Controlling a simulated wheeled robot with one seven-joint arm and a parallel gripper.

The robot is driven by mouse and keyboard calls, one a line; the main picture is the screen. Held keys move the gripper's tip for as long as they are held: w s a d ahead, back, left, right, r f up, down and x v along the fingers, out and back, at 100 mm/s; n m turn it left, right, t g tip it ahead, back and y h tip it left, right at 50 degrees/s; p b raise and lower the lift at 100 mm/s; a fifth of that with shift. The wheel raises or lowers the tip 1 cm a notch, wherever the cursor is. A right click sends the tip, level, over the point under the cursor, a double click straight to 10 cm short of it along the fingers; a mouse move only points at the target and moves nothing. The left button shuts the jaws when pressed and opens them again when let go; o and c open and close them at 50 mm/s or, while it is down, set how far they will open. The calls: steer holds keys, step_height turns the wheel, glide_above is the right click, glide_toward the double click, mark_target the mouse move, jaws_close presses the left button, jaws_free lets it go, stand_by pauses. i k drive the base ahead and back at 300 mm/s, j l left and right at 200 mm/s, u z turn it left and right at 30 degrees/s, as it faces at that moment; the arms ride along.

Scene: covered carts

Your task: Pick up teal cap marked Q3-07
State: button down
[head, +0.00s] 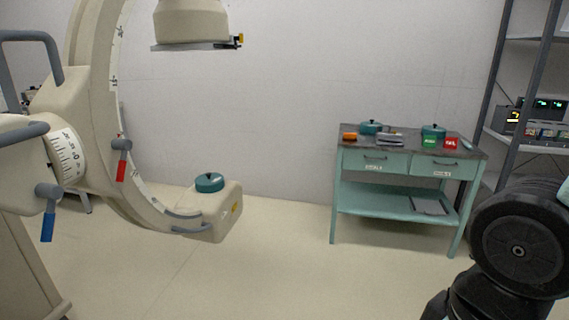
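Three teal caps with dark knobs show in the head view. One cap (209,183) sits on the lower housing of the beige C-shaped machine. A second cap (371,128) is at the back left of the teal cart's top. A third cap (433,132) is at the right of that top, behind small green and red signs. No Q3-07 marking can be read on any cap. My gripper is not in view; only a dark part of my arm shows at the lower right.
The teal cart (345,190) has two labelled drawers and a lower shelf. An orange item (350,136) and grey items lie on top. The C-shaped machine (95,130) fills the left. A grey rack (500,90) stands at the right. The floor between is clear.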

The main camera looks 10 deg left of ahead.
mark_target(207, 183)
steer(key=i+l+u, duration=0.15)
steer(key=i+u, duration=0.25)
steer(key=i+l+u, duration=0.3)
steer(key=i+u, duration=0.15)
steer(key=i+l+u, duration=0.6)
steer(key=i+l, duration=0.8)
steer(key=i, duration=0.15)
steer(key=i+l+u, duration=0.2)
steer(key=i+l, duration=0.85)
steer(key=l, duration=0.15)
